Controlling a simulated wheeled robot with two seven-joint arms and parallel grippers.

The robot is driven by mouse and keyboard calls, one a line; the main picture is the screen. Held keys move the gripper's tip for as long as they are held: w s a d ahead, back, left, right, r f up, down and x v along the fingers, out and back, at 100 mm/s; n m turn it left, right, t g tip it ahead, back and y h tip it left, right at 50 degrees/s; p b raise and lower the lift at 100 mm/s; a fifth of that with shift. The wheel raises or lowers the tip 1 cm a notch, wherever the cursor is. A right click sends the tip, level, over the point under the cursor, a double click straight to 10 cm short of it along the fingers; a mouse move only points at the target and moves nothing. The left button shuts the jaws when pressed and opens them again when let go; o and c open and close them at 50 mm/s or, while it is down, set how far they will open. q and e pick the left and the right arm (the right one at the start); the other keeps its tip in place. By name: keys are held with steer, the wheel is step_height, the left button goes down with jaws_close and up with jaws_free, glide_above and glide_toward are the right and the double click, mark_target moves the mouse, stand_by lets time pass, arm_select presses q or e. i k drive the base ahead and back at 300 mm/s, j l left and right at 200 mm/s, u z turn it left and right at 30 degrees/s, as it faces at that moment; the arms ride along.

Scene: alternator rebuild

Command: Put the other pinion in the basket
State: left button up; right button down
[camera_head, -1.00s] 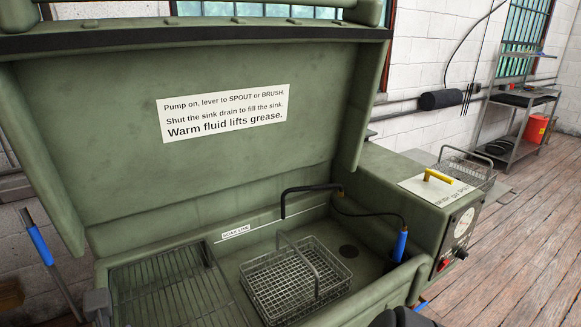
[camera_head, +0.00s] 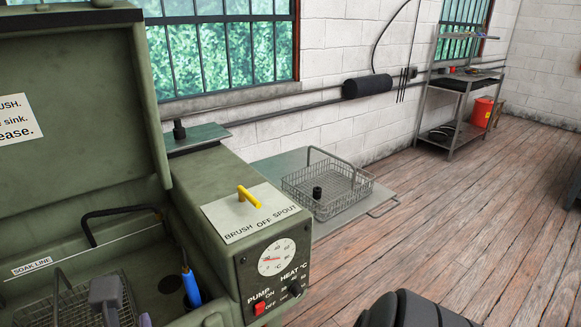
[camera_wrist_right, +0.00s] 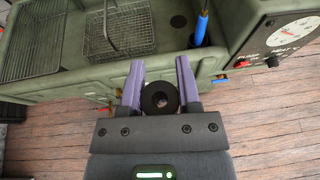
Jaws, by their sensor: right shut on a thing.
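My right gripper (camera_wrist_right: 160,78), with purple fingers, is shut on a dark round pinion (camera_wrist_right: 160,98) with a hole in its middle. It is in front of the green washer, over the floor in the wrist view. A wire basket (camera_head: 327,190) with a raised handle stands on a grey-green table right of the washer. A small dark piece that looks like a pinion (camera_head: 317,193) stands in it. Another wire basket (camera_wrist_right: 118,27) is in the washer's sink and is partly cut off in the head view. Purplish-grey finger-like parts show low left there, without the pinion. My left gripper cannot be made out.
The washer's control box (camera_head: 240,220) has a yellow lever, a gauge and a red switch. A blue-handled brush (camera_head: 190,288) stands in the sink. A dark stubby thing (camera_head: 179,130) is on a plate behind the box. The floor to the right is mostly clear.

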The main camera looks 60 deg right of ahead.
mark_target(346, 186)
steer(key=k+l, duration=0.1)
steer(key=l, duration=0.85)
steer(key=k+l+z, duration=0.15)
steer(key=l, duration=1.8)
steer(key=i+l, duration=0.1)
steer(key=l, duration=0.3)
steer(key=i+l+z, duration=0.15)
steer(key=l, duration=0.25)
